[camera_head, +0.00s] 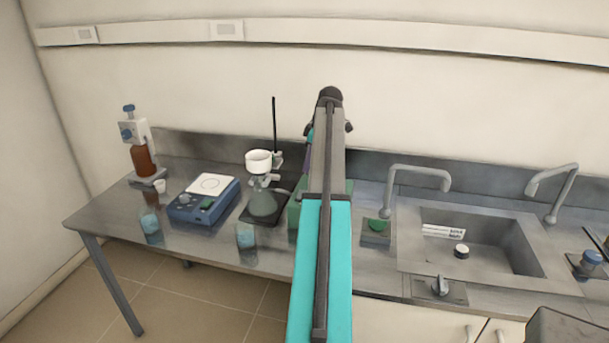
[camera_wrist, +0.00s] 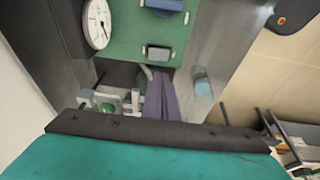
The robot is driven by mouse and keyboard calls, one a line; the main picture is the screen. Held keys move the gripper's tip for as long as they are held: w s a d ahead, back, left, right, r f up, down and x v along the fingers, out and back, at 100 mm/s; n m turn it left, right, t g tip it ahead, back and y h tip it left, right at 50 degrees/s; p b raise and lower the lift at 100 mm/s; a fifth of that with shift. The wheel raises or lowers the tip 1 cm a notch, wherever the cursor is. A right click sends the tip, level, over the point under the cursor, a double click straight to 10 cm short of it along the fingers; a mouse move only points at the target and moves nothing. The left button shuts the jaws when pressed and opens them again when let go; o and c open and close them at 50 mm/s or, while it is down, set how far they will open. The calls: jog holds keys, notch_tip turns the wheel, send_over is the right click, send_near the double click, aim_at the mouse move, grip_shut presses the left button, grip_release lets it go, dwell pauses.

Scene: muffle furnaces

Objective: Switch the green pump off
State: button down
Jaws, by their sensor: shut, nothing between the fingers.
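The green pump (camera_head: 294,217) stands on the steel bench and is mostly hidden behind my arm in the head view. In the wrist view, the green face of the pump (camera_wrist: 125,40) fills the upper middle. It carries a round white gauge (camera_wrist: 97,23), a dark block-like control (camera_wrist: 158,53) near its edge and another dark control (camera_wrist: 165,5) at the top. I cannot tell the switch's on or off position. My gripper (camera_wrist: 161,77) shows as purple fingers, shut and empty, with their tips just below the lower control. I cannot tell whether they touch the pump.
Left of the pump are a filter flask (camera_head: 263,202) with a white funnel, a blue stirrer (camera_head: 203,203), beakers and a brown bottle (camera_head: 142,160). A small green-topped device (camera_head: 376,232) and a sink (camera_head: 470,240) with taps lie to the right.

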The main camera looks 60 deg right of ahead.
jog(key=shift+b+v, duration=0.35)
jog(key=shift+v, duration=1.3)
